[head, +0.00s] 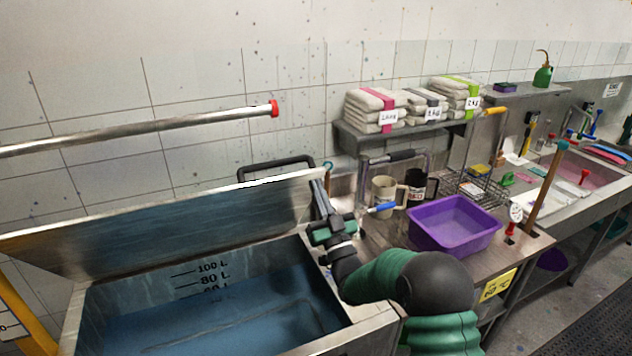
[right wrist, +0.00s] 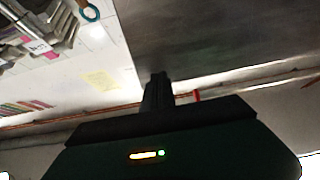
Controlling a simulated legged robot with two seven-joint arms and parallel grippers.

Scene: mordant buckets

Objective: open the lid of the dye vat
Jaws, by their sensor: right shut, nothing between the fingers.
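The dye vat (head: 350,334) is a steel tank at the lower left of the head view, with blue liquid and litre marks inside. Its steel lid (head: 170,215) stands raised and tilted above the back of the tank, leaving the inside exposed. A black bar handle (head: 275,168) shows beyond the lid's upper edge. My right gripper (head: 318,192) is shut and empty at the lid's right edge; I cannot tell if it touches. In the right wrist view its fingertips (right wrist: 157,80) point up beside the dark lid surface (right wrist: 210,35). My left gripper is out of view.
A steel rail with a red end (head: 150,130) crosses above the lid. Right of my right arm stand a purple basin (head: 455,228), a beige mug (head: 384,190) and a wire rack (head: 470,187). A shelf (head: 410,135) with folded cloths is behind. A sink lies farther right.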

